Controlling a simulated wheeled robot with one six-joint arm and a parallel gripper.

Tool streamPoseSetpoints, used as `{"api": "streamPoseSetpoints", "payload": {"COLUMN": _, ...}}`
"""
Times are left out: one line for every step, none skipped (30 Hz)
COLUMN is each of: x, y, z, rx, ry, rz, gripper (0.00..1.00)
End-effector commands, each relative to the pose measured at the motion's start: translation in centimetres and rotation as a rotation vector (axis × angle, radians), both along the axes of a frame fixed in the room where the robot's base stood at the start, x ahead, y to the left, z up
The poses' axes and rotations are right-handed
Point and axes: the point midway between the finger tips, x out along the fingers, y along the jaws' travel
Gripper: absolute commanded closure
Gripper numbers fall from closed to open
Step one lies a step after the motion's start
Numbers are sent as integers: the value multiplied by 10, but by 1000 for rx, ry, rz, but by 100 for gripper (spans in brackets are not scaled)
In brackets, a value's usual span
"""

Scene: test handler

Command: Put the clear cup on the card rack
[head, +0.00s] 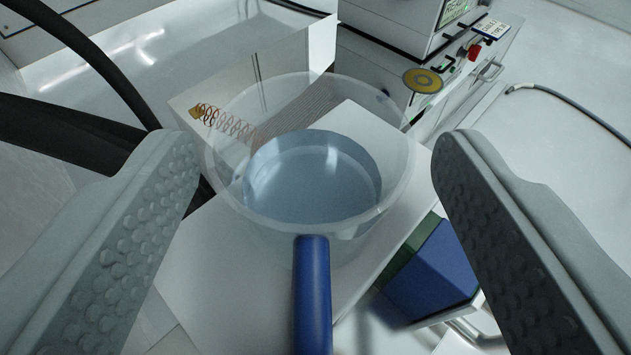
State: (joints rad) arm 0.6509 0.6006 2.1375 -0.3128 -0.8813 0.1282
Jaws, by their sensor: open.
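The clear cup (312,190) is a wide, see-through vessel in the middle of the head view. Its inside looks pale blue towards the bottom. A blue handle (312,290) extends from its near side towards me. My gripper (318,150) is open, with one studded grey jaw left of the cup and the other right of it. Both jaws look clear of the cup, with nothing between them but the view of it. A finely ribbed grey surface (300,114) shows through the cup's far wall; I cannot tell whether it is the card rack.
A white surface (205,275) lies under the cup. A copper coil (225,122) is at the cup's left rear. A blue box (432,272) sits lower right. Behind right is a white machine (385,50) with a red knob (474,51) and yellow disc (423,80). Black hoses run at left.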

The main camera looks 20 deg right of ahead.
Motion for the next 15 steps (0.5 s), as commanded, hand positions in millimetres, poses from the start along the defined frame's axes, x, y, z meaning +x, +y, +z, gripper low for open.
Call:
{"api": "streamPoseSetpoints", "payload": {"x": -8, "y": 3, "z": 3, "rx": 0, "ry": 0, "rz": -1, "gripper": 33}}
{"api": "streamPoseSetpoints", "payload": {"x": -14, "y": 5, "z": 5, "rx": 0, "ry": 0, "rz": -1, "gripper": 33}}
{"api": "streamPoseSetpoints", "payload": {"x": -21, "y": 8, "z": 8, "rx": -1, "ry": 0, "rz": -2, "gripper": 33}}
{"api": "streamPoseSetpoints", "payload": {"x": -26, "y": 10, "z": 9, "rx": 1, "ry": 1, "rz": -2, "gripper": 33}}
{"api": "streamPoseSetpoints", "payload": {"x": -32, "y": 12, "z": 11, "rx": 1, "ry": 1, "rz": -2, "gripper": 33}}
{"api": "streamPoseSetpoints", "payload": {"x": -39, "y": 15, "z": 14, "rx": -1, "ry": 0, "rz": -2, "gripper": 33}}
{"api": "streamPoseSetpoints", "payload": {"x": -44, "y": 18, "z": 15, "rx": 0, "ry": 0, "rz": -2, "gripper": 33}}
{"api": "streamPoseSetpoints", "payload": {"x": -48, "y": 20, "z": 17, "rx": 0, "ry": -1, "rz": -2, "gripper": 33}}
{"api": "streamPoseSetpoints", "payload": {"x": -55, "y": 23, "z": 19, "rx": 0, "ry": 0, "rz": -2, "gripper": 33}}
{"api": "streamPoseSetpoints", "payload": {"x": -59, "y": 25, "z": 21, "rx": 0, "ry": 0, "rz": -1, "gripper": 33}}
{"api": "streamPoseSetpoints", "payload": {"x": -64, "y": 26, "z": 22, "rx": 0, "ry": 0, "rz": -1, "gripper": 33}}
{"api": "streamPoseSetpoints", "payload": {"x": -69, "y": 29, "z": 23, "rx": 0, "ry": 1, "rz": -1, "gripper": 33}}
{"api": "streamPoseSetpoints", "payload": {"x": -73, "y": 30, "z": 24, "rx": 0, "ry": 1, "rz": -1, "gripper": 33}}
{"api": "streamPoseSetpoints", "payload": {"x": -76, "y": 32, "z": 26, "rx": 0, "ry": 0, "rz": -1, "gripper": 33}}
{"api": "streamPoseSetpoints", "payload": {"x": -80, "y": 33, "z": 27, "rx": 0, "ry": 0, "rz": -1, "gripper": 33}}
